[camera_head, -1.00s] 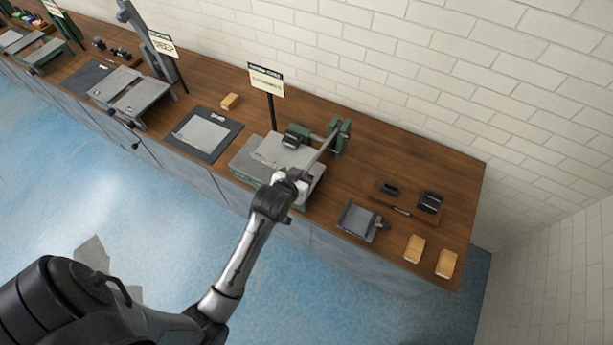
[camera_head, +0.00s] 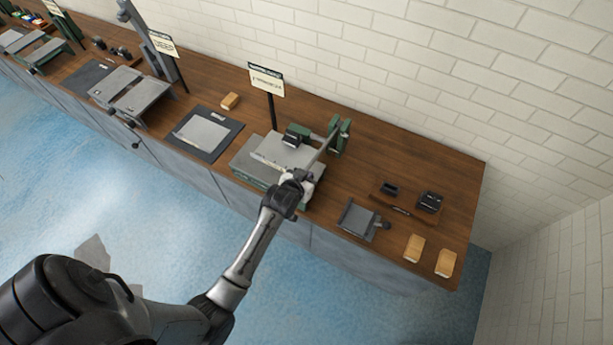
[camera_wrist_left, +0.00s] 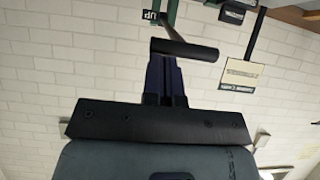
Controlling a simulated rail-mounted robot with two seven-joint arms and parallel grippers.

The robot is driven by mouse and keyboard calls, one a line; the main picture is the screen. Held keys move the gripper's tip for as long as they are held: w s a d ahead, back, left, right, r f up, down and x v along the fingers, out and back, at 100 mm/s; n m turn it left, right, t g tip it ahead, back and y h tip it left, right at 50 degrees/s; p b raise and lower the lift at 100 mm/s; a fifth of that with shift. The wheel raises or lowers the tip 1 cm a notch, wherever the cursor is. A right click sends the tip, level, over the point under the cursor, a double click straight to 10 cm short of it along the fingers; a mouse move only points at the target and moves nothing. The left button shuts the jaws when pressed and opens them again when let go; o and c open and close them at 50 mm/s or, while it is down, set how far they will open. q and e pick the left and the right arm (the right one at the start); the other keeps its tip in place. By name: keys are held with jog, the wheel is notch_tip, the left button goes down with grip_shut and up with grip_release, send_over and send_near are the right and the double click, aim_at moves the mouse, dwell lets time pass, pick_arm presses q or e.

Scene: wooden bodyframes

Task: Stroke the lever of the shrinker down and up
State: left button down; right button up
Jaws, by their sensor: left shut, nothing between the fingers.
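The shrinker is a green and grey machine (camera_head: 262,176) on the wooden bench, with a flat grey top and a green upright (camera_head: 341,137) at its right rear. Its thin grey lever (camera_head: 323,152) slants from the upright toward the front, where my left gripper (camera_head: 301,174) covers its end. In the left wrist view, the lever's black crossbar handle (camera_wrist_left: 184,49) lies across the picture just beyond the fingertips of my left gripper (camera_wrist_left: 164,62). These fingers are shut and empty, close to the handle; contact cannot be told. My right gripper is out of view.
A sign (camera_head: 266,80) on a post stands behind the shrinker. A black mat with a grey sheet (camera_head: 202,133) lies to its left. A small grey vise-like tool (camera_head: 358,221), wooden blocks (camera_head: 414,248) and a tray (camera_head: 407,207) lie to its right. A brick wall closes the back.

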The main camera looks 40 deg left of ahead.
pick_arm(q)
jog(key=f, duration=0.1)
jog(key=s+f+b, duration=0.1)
jog(key=f, duration=0.1)
jog(key=shift+d+f, duration=0.1)
jog(key=shift+f, duration=0.15)
jog(key=w+r+p+v, duration=0.1)
jog(key=p+v, duration=0.3)
jog(key=v, duration=0.9)
jog(key=shift+r, duration=0.3)
